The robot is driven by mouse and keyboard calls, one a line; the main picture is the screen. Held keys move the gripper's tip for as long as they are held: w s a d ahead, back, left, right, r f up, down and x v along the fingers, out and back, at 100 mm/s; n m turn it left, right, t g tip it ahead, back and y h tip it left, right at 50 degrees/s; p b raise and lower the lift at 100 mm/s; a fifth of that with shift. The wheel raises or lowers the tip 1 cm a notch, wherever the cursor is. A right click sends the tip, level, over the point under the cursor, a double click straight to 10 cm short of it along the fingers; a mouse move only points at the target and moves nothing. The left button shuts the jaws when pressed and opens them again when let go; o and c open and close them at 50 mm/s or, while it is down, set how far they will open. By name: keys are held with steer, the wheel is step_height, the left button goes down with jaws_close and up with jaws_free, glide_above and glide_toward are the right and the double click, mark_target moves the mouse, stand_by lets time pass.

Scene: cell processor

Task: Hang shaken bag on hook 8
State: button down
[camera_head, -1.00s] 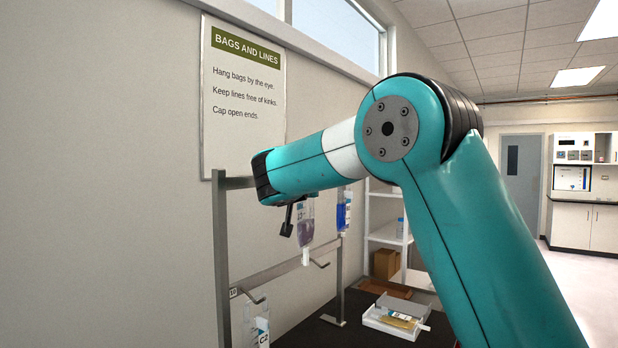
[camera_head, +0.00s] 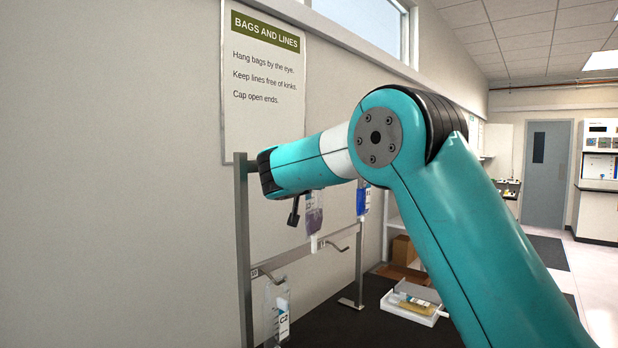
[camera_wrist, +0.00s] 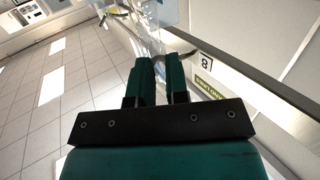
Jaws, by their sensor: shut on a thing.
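A bag of purple liquid (camera_head: 314,215) with a white label hangs upright below my forearm in the head view. My gripper (camera_wrist: 159,62) is shut on the bag, whose clear upper part (camera_wrist: 150,38) shows just beyond the fingertips in the wrist view. In the wrist view, a label with the number 8 (camera_wrist: 206,62) is on the rack rail, right of the fingertips. A thin dark hook (camera_wrist: 182,55) lies close to the fingertips; whether it touches the bag I cannot tell.
The grey rack (camera_head: 243,230) stands by the wall. A blue bag (camera_head: 362,200) hangs farther along it. A clear bag marked C2 (camera_head: 277,310) hangs at the lower near hook. A lower hook (camera_head: 338,248) looks empty. A white tray (camera_head: 414,311) with an amber bag lies on the dark bench.

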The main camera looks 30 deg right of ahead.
steer(key=shift+f+b, duration=0.55)
steer(key=shift+f, duration=0.2)
steer(key=c, duration=1)
jaws_free()
steer(key=shift+w+d, duration=0.1)
steer(key=shift+c, duration=0.2)
steer(key=shift+r, duration=0.25)
steer(key=o, duration=0.5)
steer(key=shift+b+v, duration=2.35)
steer(key=shift+v, duration=1.2)
